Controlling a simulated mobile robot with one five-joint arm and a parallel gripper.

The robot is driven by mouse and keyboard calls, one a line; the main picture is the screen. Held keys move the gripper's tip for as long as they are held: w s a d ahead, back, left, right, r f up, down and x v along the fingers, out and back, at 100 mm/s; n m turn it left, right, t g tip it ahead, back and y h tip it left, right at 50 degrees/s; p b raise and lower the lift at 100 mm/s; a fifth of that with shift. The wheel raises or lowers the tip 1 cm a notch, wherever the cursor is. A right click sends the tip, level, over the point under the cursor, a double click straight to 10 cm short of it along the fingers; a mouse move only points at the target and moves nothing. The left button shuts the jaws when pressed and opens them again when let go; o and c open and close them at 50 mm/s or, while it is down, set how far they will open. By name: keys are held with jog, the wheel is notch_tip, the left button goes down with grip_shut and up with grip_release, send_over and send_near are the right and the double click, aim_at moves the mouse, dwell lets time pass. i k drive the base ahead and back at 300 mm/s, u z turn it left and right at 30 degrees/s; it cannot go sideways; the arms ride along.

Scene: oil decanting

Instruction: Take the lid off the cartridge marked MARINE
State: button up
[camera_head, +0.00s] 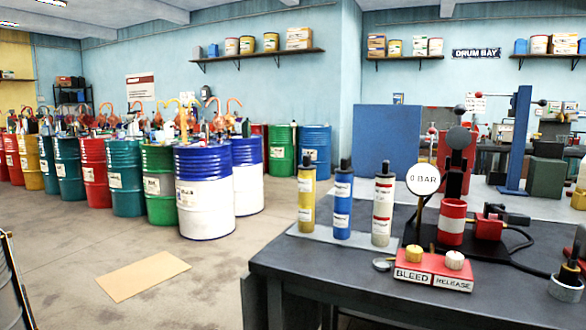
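Three upright cartridges stand in a row on a grey mat (322,244) at the table's left part. The left one is yellow (306,208), the middle one blue (343,211) and the right one pale grey with red bands (382,216). Each has a dark top with a narrow knob. Their labels are too small to read, so I cannot tell which is marked MARINE. My gripper is not recognisable in this view.
Right of the cartridges stand a round gauge reading 0 BAR (423,179), a red-and-white cylinder (452,222) and a red BLEED/RELEASE block (434,271). A metal cup (566,288) is at the right edge. Drums (205,195) line the floor at left. A cardboard sheet (143,275) lies on open floor.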

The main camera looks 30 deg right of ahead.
aim_at(344, 170)
jog(key=u, duration=0.45)
jog(key=i, duration=1.05)
jog(key=z, duration=0.05)
